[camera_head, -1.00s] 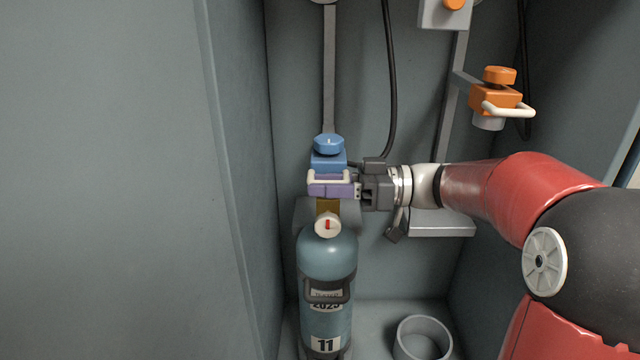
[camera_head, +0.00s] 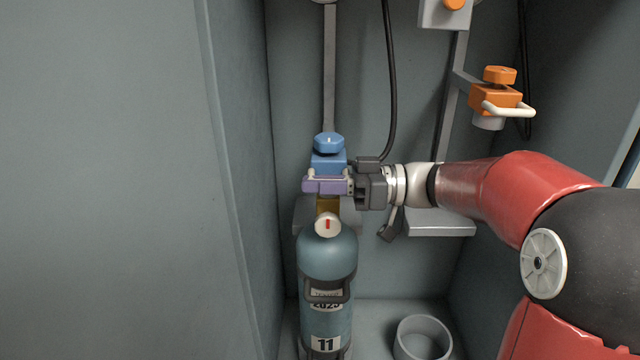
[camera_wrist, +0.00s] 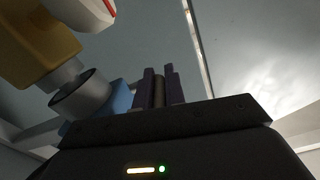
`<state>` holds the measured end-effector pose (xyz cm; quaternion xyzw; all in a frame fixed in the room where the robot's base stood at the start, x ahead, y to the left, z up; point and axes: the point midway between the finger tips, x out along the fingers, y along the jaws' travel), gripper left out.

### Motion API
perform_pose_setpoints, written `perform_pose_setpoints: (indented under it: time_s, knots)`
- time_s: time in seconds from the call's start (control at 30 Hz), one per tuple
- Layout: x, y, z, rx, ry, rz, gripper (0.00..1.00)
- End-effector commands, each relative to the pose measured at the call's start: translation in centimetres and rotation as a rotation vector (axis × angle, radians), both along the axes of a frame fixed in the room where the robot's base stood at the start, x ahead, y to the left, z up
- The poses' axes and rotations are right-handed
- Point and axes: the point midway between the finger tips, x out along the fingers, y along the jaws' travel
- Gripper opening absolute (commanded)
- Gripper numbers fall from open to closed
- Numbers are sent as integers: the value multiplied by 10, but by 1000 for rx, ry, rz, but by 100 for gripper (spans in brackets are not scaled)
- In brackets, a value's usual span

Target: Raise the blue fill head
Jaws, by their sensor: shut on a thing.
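The blue fill head (camera_head: 328,161) sits above the brass valve (camera_head: 328,206) of the grey-blue cylinder (camera_head: 327,260), on its upright rail. My gripper (camera_head: 325,185) comes in from the right, its purple fingers shut on the fill head's pale front handle; only the handle's ends show. In the wrist view the fingers (camera_wrist: 160,88) close on a greyish bar. Beside them show part of the blue fill head (camera_wrist: 119,97), its grey sleeve (camera_wrist: 82,96) and the brass valve (camera_wrist: 38,48).
An orange fill head (camera_head: 497,98) with a pale handle is up on the right rail. A black hose (camera_head: 391,80) hangs behind my gripper. An empty grey ring holder (camera_head: 423,338) stands on the floor at right. The rail (camera_head: 329,70) above the blue head is clear.

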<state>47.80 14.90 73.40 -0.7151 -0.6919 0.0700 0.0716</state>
Motion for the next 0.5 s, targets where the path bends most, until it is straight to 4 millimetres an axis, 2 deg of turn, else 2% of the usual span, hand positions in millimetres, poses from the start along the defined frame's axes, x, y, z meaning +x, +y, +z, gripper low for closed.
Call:
perform_pose_setpoints:
  time_s: [0.17,0.3,0.4,0.5]
  knots:
    - [1,0,43,-1,-14,-4,0]
    - [1,0,86,0,-14,-3,0]
    - [1,0,110,2,-12,-4,0]
    - [1,0,126,3,-10,-4,0]
